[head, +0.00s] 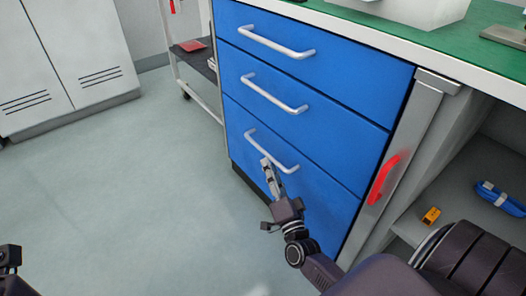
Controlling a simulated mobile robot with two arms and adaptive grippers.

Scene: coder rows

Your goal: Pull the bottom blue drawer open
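The bottom blue drawer (312,200) is the lowest of three in the blue cabinet, and its front looks flush with the others. Its pale bar handle (272,152) runs across the upper part of the front. My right gripper (267,164) is at the middle of this handle, its fingertips overlapping the bar's lower edge in the picture. I cannot tell whether the fingers are around the bar or only beside it, nor whether they are shut. A small dark part of my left gripper (10,258) shows at the lower left edge; its fingers cannot be made out.
Two more closed drawers with bar handles (276,42) sit above. A red handle (383,180) is on the grey post at the right. A shelf beside it holds an orange item (431,216) and a blue bundle (499,197). The floor (130,190) left of the cabinet is clear.

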